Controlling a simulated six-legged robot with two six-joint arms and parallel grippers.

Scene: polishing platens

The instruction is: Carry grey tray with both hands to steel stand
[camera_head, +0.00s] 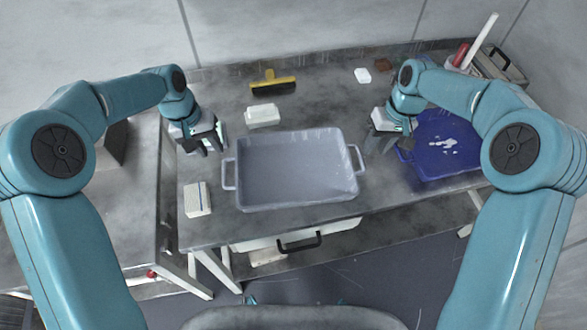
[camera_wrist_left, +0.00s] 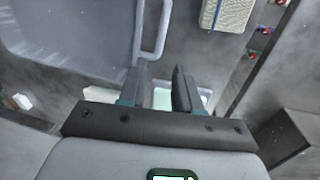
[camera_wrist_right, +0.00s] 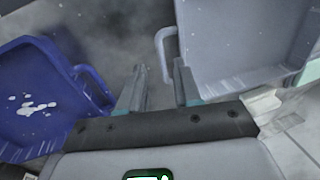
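The grey tray (camera_head: 297,172) sits on the steel bench, empty, with a loop handle at each short side. In the left wrist view the tray (camera_wrist_left: 75,30) and its handle lie just beyond my left gripper (camera_wrist_left: 160,78). In the head view my left gripper (camera_head: 212,148) is above and behind the tray's left handle, open and empty. My right gripper (camera_head: 384,146) is up and to the right of the tray's right handle. In the right wrist view the right gripper (camera_wrist_right: 160,75) is open and empty, with the tray (camera_wrist_right: 235,45) and handle ahead. I cannot make out which surface is the steel stand.
A blue tray (camera_head: 440,165) with white blotches lies right of the grey tray. A white block (camera_head: 262,115), a yellow-handled brush (camera_head: 272,82) and a striped white block (camera_head: 198,199) are on the bench. Another grey surface (camera_head: 125,210) stands at the left, across a gap.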

